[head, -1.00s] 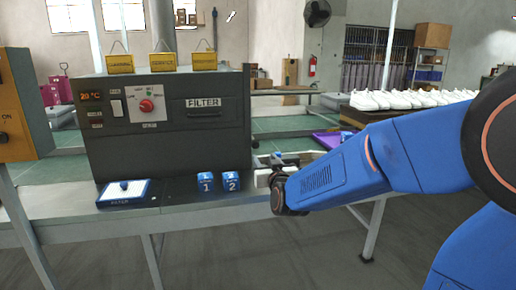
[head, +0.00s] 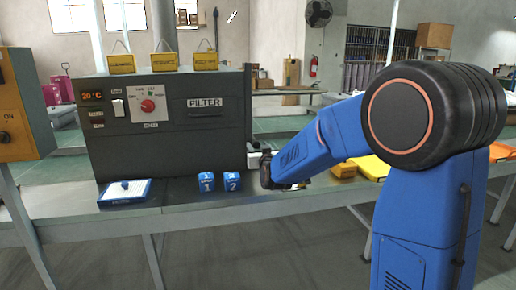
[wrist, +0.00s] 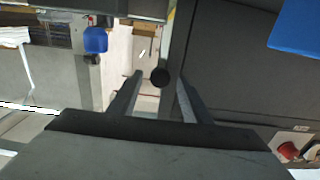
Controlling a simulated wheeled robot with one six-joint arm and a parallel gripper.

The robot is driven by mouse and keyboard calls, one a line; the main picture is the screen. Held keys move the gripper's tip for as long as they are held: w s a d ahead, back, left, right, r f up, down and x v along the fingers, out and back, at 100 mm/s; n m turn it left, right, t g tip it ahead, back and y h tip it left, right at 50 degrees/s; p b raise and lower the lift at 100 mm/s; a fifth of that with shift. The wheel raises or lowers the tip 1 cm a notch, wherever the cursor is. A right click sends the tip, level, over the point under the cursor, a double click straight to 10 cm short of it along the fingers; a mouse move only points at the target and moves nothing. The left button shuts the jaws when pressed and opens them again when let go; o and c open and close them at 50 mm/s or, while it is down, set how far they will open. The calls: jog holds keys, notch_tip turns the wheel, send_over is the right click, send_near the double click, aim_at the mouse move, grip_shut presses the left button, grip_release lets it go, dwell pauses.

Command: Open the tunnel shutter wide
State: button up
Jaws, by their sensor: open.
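The dark grey tunnel machine (head: 165,150) stands on the bench in the head view, with a red dial (head: 148,105) and a FILTER panel (head: 205,103) on its front. My gripper (head: 252,160) is at its right end, at about mid-height. In the wrist view my gripper (wrist: 157,92) is open, its two fingers on either side of a small dark round knob (wrist: 159,77). I cannot tell whether they touch it. The knob lies in front of a narrow dark upright edge (wrist: 178,45) by the machine's side. The shutter's own face and how far it is open cannot be made out.
Two blue blocks numbered 1 (head: 206,182) and 2 (head: 232,181) stand on the bench left of my gripper. A blue-and-white filter tray (head: 124,192) lies further left. Yellow signs (head: 163,62) stand on the machine top. Yellow pieces (head: 370,167) lie behind my arm.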

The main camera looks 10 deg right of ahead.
jog(key=shift+c, duration=0.2)
grip_shut()
notch_tip(320, 180, up, 19)
dwell(0.4)
jog(key=shift+o, duration=0.2)
grip_release()
jog(key=s, duration=1.7)
jog(key=shift+s, duration=0.15)
